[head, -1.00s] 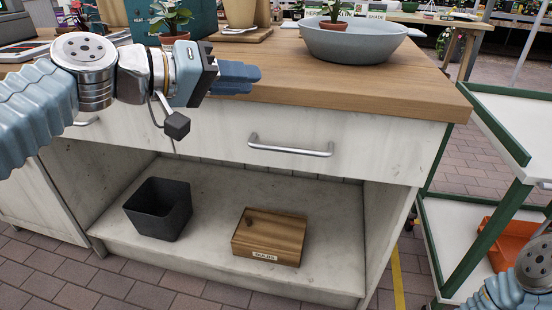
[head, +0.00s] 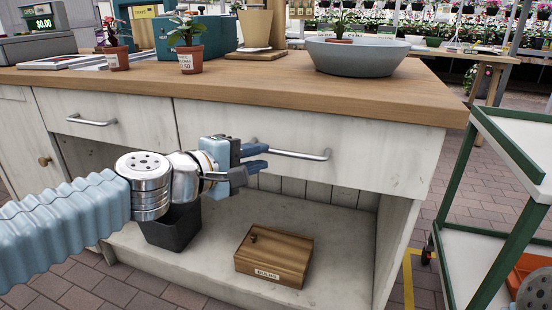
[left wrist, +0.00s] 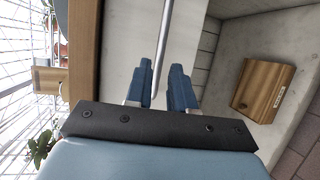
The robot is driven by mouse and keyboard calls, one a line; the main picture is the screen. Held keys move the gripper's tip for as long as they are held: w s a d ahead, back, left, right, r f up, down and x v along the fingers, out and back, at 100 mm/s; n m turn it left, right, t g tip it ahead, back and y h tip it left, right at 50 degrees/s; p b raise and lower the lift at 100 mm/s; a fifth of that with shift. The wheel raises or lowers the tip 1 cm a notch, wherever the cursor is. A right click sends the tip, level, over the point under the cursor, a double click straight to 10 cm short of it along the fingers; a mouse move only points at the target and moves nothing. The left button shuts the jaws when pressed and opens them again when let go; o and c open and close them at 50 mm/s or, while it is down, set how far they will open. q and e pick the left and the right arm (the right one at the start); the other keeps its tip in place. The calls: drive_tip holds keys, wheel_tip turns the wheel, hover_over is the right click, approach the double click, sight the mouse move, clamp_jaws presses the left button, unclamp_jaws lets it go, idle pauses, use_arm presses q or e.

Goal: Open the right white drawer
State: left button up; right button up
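The right white drawer (head: 375,155) is shut under the wooden counter top. Its metal bar handle (head: 305,155) runs sideways across the front. My left gripper (head: 266,157) is at the left end of this handle, with its blue fingers one above the other. In the left wrist view my left gripper (left wrist: 160,75) is open, with a gap between its fingers. There the handle (left wrist: 161,40) reaches down into that gap, closer to the left finger. I cannot tell whether it touches. My right gripper is out of view.
The left drawer's handle (head: 91,121) is further left. On the shelf below are a black pot (head: 172,228) and a wooden box (head: 274,257). A grey bowl (head: 357,57) and potted plants stand on the counter. A green-framed cart (head: 505,145) stands at the right.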

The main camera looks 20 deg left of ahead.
sight(274, 153)
use_arm(q)
drive_tip(key=b+x, duration=0.1)
drive_tip(key=x, duration=0.5)
clamp_jaws()
